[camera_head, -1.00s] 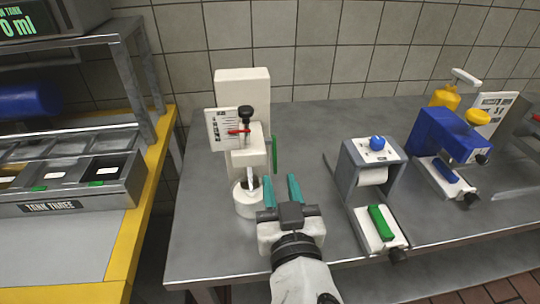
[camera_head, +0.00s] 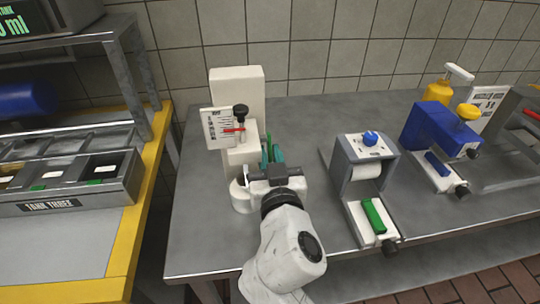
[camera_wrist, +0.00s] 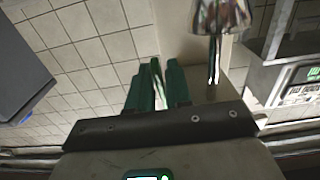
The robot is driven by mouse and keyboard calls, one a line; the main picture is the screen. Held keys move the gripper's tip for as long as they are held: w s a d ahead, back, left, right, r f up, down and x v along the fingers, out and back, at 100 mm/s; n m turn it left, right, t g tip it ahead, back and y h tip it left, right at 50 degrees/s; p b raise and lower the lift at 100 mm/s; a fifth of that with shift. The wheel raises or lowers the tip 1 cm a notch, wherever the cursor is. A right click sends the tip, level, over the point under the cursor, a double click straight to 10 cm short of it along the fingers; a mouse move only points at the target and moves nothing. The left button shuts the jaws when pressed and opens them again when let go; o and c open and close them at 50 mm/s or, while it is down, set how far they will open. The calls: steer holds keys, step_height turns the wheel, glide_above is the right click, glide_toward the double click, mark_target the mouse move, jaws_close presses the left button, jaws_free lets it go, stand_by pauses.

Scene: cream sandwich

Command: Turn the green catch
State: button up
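The green catch (camera_head: 270,147) is a thin upright lever on the right side of the white dispensing machine (camera_head: 237,90). It also shows as a thin green strip in the wrist view (camera_wrist: 157,78). My gripper (camera_head: 272,158) has teal fingers and is at the catch, beside the machine's lower body. In the wrist view, my gripper's fingers (camera_wrist: 160,92) stand apart, one on each side of the catch. A narrow gap shows on the right of the catch. Whether the left finger touches it I cannot tell. The fingers partly hide the catch in the head view.
The machine carries a scale card (camera_head: 220,128) with a red pointer and a black knob (camera_head: 240,112). Bare counter lies between the white and grey machines.

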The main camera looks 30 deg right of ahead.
jaws_close()
steer(key=shift+f, duration=0.1)
steer(key=shift+f+b, duration=0.25)
steer(key=shift+b, duration=1)
steer(key=shift+w+t+b, duration=0.15)
steer(key=shift+t+b, duration=0.25)
steer(key=shift+b, duration=1.85)
steer(key=shift+w+r+t+h+b, duration=0.15)
steer(key=shift+t+h+b, duration=0.2)
steer(key=shift+b, duration=0.35)
steer(key=shift+r, duration=0.1)
